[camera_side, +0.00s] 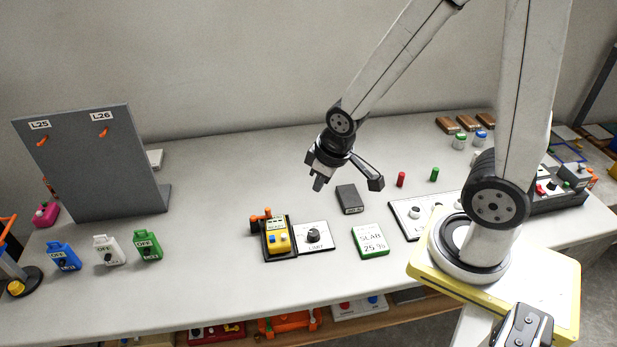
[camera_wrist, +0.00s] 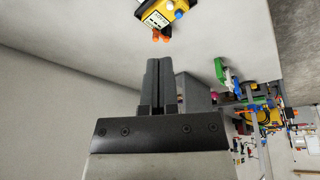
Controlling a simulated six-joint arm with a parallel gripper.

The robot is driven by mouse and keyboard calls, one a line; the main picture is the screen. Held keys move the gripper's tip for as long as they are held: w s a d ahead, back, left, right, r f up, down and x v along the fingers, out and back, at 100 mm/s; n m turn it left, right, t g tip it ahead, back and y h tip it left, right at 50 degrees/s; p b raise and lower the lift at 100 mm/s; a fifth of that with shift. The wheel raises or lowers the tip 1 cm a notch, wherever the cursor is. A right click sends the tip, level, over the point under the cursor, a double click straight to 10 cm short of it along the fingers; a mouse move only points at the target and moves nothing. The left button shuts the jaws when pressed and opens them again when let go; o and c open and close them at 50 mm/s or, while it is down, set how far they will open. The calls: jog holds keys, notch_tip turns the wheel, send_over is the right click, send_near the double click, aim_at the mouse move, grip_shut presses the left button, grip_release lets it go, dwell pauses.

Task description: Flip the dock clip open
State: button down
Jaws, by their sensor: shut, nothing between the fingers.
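A yellow device with a label and a blue button (camera_side: 278,239) sits in a black dock (camera_side: 266,252) near the middle front of the table. An orange clip (camera_side: 260,216) stands at the dock's back left edge. In the wrist view the yellow device (camera_wrist: 162,15) shows at the top, with the orange clip (camera_wrist: 160,36) just below it. My gripper (camera_side: 317,186) is shut and empty, pointing down above the table, to the right of and behind the dock. It also shows in the wrist view (camera_wrist: 159,66), its fingers together and apart from the clip. Whether the clip is latched is too small to tell.
A dial panel (camera_side: 313,237) adjoins the dock on the right. A dark grey box (camera_side: 350,199) and a green-edged slab block (camera_side: 370,241) stand farther right. Several OFF-labelled lockout tags, one of them green (camera_side: 148,246), stand left. A grey board (camera_side: 90,165) rises at the back left.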

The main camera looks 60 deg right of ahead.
jog(key=w+d+f+n+t+y, duration=0.1)
jog(key=w+f+n+t, duration=0.3)
jog(key=f+n, duration=0.6)
jog(key=shift+d+n+y, duration=0.15)
jog(key=shift+n+y, duration=0.15)
jog(key=shift+y, duration=0.3)
jog(key=shift+w+f, duration=0.15)
jog(key=x, duration=0.9)
jog(key=shift+f, duration=0.1)
jog(key=shift+w+d+f, duration=0.1)
jog(key=shift+w, duration=0.4)
jog(key=shift+w+d+f, duration=0.1)
jog(key=shift+w+d, duration=0.05)
jog(key=shift+w, duration=0.3)
jog(key=shift+w+d, duration=0.2)
jog(key=shift+w, duration=0.3)
jog(key=shift+w+d, duration=0.25)
jog(key=shift+w, duration=0.25)
